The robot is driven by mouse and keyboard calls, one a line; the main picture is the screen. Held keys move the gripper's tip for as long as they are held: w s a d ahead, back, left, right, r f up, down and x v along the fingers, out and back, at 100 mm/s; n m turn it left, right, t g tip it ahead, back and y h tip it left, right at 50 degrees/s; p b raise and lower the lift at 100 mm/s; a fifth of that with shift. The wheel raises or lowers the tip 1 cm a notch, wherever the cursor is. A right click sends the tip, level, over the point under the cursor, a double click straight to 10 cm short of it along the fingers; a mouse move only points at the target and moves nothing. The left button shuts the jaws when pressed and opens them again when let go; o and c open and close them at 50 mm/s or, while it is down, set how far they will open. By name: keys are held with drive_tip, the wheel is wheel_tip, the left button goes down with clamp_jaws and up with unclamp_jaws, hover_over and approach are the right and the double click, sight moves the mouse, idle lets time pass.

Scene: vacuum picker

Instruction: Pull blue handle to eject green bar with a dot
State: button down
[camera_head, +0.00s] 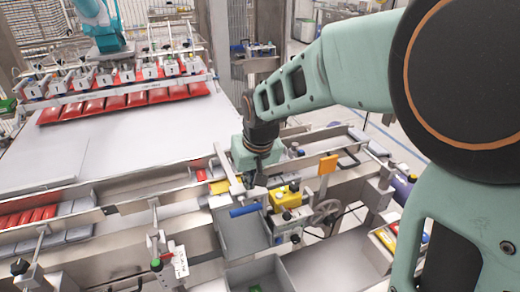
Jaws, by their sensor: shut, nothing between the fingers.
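The blue handle (245,210) is a short horizontal bar on the machine frame, above a grey metal bin (245,241). My gripper (259,187) points down just above and slightly right of the blue handle. Its fingers are small and dark here, and appear shut and empty. I cannot tell whether they touch the handle. A small green thing (255,289) shows at the bottom edge inside a lower grey bin (258,272). It is cut off by the frame, and no dot can be made out on it.
A yellow block (286,197) with dark knobs sits right of the handle, near an orange plate (328,165) and a handwheel (326,213). Red packs (125,102) hang under a suction-cup row at the back left. A white conveyor surface (110,140) lies left.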

drive_tip(key=s, duration=0.1)
drive_tip(key=s+d, duration=0.1)
drive_tip(key=s+f, duration=0.1)
drive_tip(key=shift+s+d, duration=0.2)
drive_tip(key=shift+d, duration=0.1)
idle(0.3)
